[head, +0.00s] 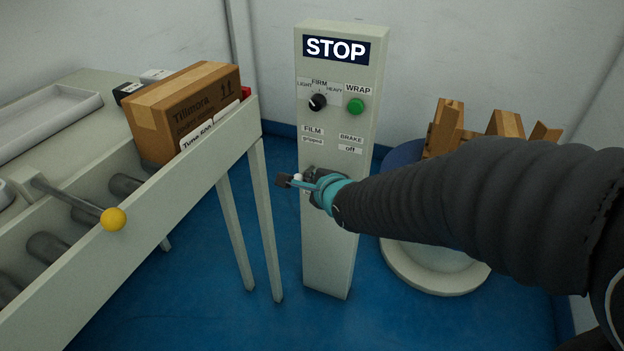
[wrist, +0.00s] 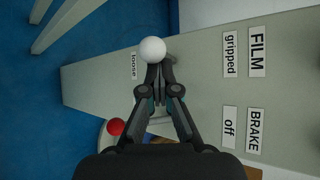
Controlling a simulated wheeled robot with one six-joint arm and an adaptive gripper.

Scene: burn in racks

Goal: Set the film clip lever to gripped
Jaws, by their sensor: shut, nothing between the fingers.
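The control post (head: 331,240) carries a FILM label (head: 313,131) with "gripped" (head: 312,140) below it. The wrist view also shows a "loose" label (wrist: 134,66) lower on the post. The film clip lever's white knob (wrist: 152,50) is by the "loose" label, away from "gripped" (wrist: 230,54). My gripper (wrist: 161,72) is shut, with its fingertips right at the knob; I cannot tell whether they touch it. In the head view my gripper (head: 289,181) is in front of the post, mostly hiding the lever. The lever's shaft is hidden.
A red knob (wrist: 115,127) is beside my gripper, on the BRAKE (wrist: 254,130) side. The post has a dial (head: 318,102) and green button (head: 355,106). At left is a roller conveyor with a yellow-knobbed lever (head: 113,219) and a carton (head: 186,112). A round turntable (head: 438,268) stands at right.

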